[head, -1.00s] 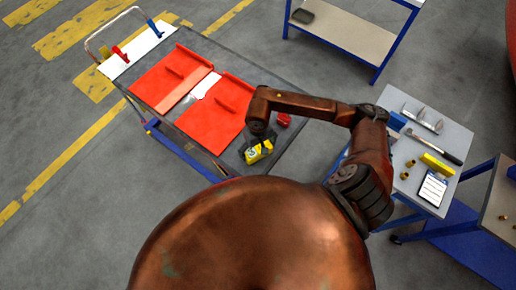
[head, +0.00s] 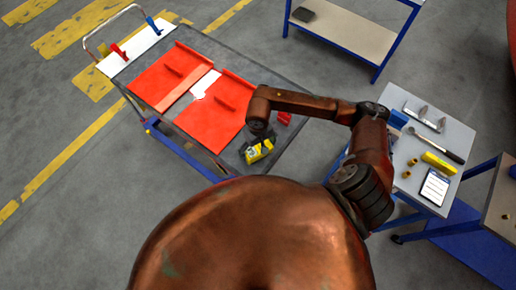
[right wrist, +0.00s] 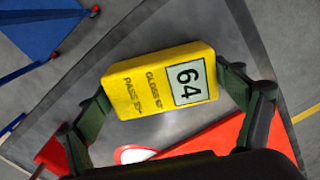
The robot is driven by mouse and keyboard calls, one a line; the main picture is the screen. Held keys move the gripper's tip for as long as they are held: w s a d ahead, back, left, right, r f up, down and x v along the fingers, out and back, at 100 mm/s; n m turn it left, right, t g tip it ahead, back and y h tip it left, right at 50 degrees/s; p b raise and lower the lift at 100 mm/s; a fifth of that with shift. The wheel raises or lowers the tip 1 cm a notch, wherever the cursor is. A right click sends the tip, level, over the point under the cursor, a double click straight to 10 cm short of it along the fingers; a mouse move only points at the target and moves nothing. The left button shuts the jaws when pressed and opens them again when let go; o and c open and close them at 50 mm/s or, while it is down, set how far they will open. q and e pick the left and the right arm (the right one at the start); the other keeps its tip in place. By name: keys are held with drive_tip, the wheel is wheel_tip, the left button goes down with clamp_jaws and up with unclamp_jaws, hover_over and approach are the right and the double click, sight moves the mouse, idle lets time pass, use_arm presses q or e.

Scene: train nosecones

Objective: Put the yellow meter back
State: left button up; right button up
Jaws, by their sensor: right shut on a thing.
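The yellow meter (head: 257,151) is near the front end of the grey cart top (head: 291,155). In the right wrist view the yellow meter (right wrist: 160,84) shows a display reading 64 and printed text. My right gripper (head: 258,144) is over it, and in the right wrist view the fingers of my right gripper (right wrist: 176,100) are shut on its two ends. I cannot tell whether the meter touches the cart top. My left gripper is not in view.
Red panels (head: 160,78) lie on the cart, with a small red object (head: 284,118) beside my right arm. A side table (head: 440,140) at the right holds tools, brass fittings, a yellow item (head: 439,163) and a tablet (head: 434,187). A shelf unit (head: 345,38) stands behind.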

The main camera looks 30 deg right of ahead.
drive_tip(key=o, duration=1.5)
